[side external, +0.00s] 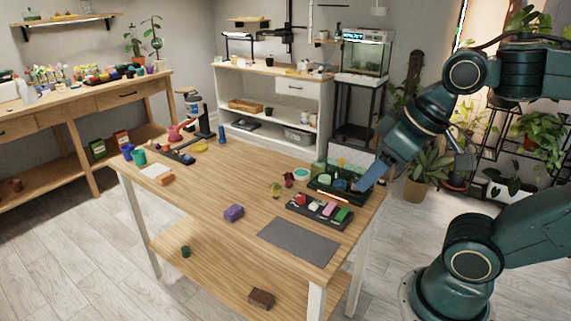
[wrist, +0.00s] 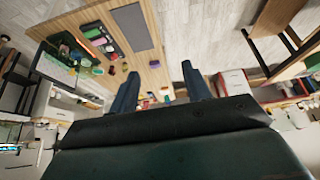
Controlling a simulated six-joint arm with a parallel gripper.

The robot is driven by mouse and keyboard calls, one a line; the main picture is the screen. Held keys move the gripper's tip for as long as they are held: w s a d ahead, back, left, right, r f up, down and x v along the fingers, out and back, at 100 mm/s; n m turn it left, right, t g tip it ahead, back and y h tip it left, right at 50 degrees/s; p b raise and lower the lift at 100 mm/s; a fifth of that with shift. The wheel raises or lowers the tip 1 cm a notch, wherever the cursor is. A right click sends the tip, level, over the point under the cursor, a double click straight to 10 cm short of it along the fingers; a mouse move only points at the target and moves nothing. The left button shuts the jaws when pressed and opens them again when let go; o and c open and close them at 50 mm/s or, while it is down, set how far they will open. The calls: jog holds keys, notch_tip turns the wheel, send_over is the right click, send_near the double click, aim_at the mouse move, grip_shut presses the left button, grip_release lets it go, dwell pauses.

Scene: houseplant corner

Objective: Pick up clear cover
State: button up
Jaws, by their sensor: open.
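A see-through box-shaped clear cover (side external: 325,172) shows at the table's right back corner, over or around a dark green tray (side external: 336,193) with small pots and plants. I cannot tell exactly how cover and tray meet. In the wrist view the clear cover (wrist: 56,68) is at the left, beyond the left finger. My gripper (wrist: 159,76) has its two dark blue fingers spread, with nothing held between them. In the side view my gripper (side external: 366,181) reaches in from the right, near the cover; part of it hides the cover's right side.
A dark tray of coloured blocks (side external: 320,210) and a grey mat (side external: 298,241) lie in front of the cover.

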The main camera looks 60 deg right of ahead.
jog(key=w+d+r+m+g, duration=0.2)
jog(key=w+d+r+m, duration=0.35)
jog(key=w, duration=0.45)
jog(key=m+g, duration=0.4)
jog(key=m, duration=1.3)
send_over(344, 159)
notch_tip(344, 159, down, 13)
notch_tip(344, 159, down, 9)
jog(key=shift+a+r, duration=0.15)
jog(key=shift+r, duration=0.05)
jog(key=shift+f, duration=0.2)
jog(key=shift+f, duration=0.1)
